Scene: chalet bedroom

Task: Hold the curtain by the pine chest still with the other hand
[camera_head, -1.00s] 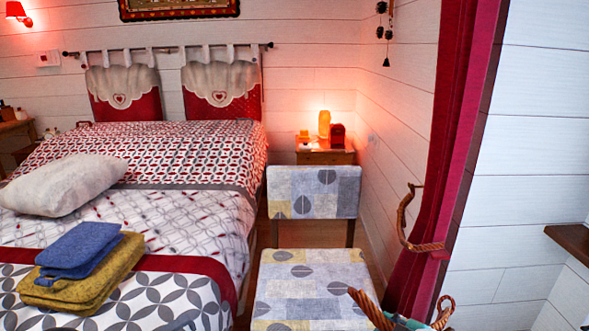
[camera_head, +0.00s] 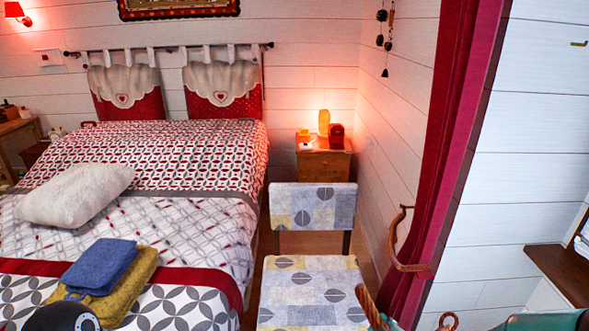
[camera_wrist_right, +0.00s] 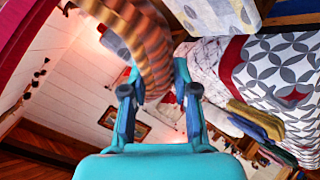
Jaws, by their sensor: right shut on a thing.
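The red curtain (camera_head: 437,150) hangs along the wall's corner at the right of the head view. A brown curved tieback (camera_head: 397,243) is around or beside its lower part. The small pine chest (camera_head: 325,168) stands past the chair in the corner. My right gripper (camera_wrist_right: 158,82) is in the wrist view, shut on a brown striped woven thing (camera_wrist_right: 145,45), which looks like a basket handle. Its lower end is hidden. Red cloth, likely the curtain, shows at the top left of the wrist view (camera_wrist_right: 28,35). My left gripper is not in view.
A patterned chair (camera_head: 310,285) stands between the bed (camera_head: 150,150) and the curtain. Folded blue and yellow cloths (camera_head: 120,275) lie on the bed. A brown ledge (camera_head: 560,270) juts out at the far right. A lit lamp (camera_head: 323,122) stands on the chest.

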